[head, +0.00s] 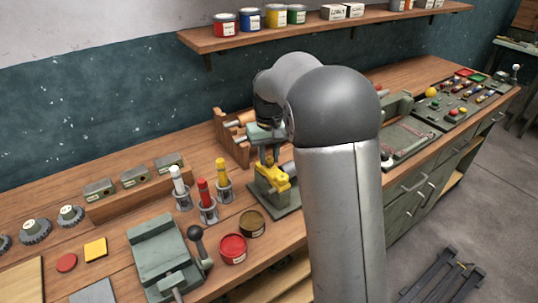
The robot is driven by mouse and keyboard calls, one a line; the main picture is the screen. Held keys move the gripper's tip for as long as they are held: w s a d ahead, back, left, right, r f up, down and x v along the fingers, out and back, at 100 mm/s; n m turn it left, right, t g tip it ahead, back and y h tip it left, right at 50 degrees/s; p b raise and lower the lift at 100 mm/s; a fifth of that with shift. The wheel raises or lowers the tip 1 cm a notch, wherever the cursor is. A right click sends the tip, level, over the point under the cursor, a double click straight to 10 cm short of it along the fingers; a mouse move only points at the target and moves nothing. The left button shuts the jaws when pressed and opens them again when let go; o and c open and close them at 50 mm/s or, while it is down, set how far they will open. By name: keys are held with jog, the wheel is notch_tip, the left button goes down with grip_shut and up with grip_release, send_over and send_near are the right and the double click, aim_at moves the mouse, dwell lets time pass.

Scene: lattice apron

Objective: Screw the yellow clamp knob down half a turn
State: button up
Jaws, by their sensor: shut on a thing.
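The yellow clamp knob (272,180) sits on top of a green clamp block (282,202) in the middle of the workbench. My gripper (268,166) reaches down over the knob from above and is shut on it. The fingers are small in the head view, and my arm hides part of the area to the right of the clamp. The exact angle of the knob is hard to read.
Upright red, yellow and white handled tools (205,196) stand in holders left of the clamp. A red tin (233,249) and a dark tin (252,224) stand in front. A wooden rack (232,140) is close behind. A green vise (163,254) is at front left.

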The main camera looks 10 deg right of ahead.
aim_at(269, 159)
jog(key=m, duration=0.7)
jog(key=shift+r, duration=0.1)
jog(key=m, duration=0.4)
jog(key=shift+p, duration=0.3)
jog(key=shift+m, duration=1.8)
jog(key=o, duration=1)
notch_tip(269, 159, up, 17)
jog(key=shift+r, duration=0.15)
